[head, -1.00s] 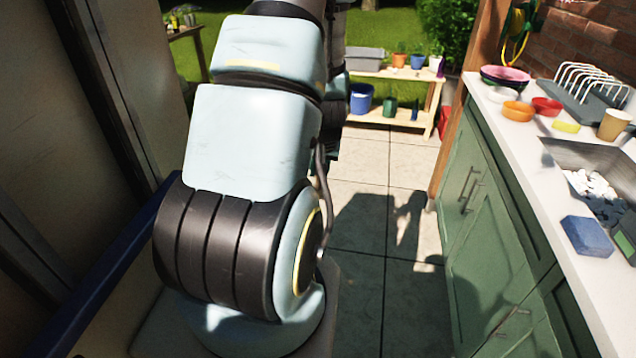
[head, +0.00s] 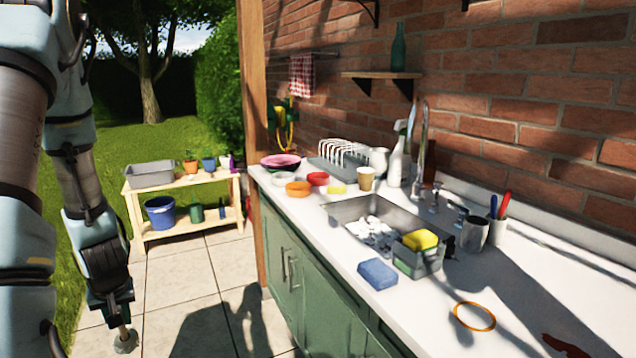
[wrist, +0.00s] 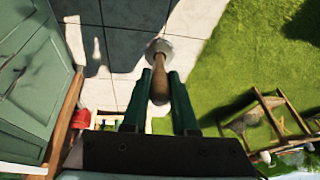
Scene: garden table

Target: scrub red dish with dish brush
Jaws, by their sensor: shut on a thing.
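My gripper (wrist: 159,80) is shut on the wooden handle of a dish brush (wrist: 157,50), whose round greyish head points away from the fingers. In the head view my gripper (head: 118,306) is low at the left, with the brush (head: 125,343) hanging head-down above the paving, well apart from the counter. A small red dish (head: 318,178) sits on the white counter (head: 330,280), at its far end behind an orange dish (head: 298,189). The inside of the red dish is too small to make out.
A sink (head: 350,210) with white foam is set in the counter. A blue sponge (head: 378,274) lies at its front edge, near a caddy with a yellow sponge (head: 420,240). A cup (head: 366,178) and dish rack (head: 340,150) stand near the dishes. Open paving lies left of the cabinets.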

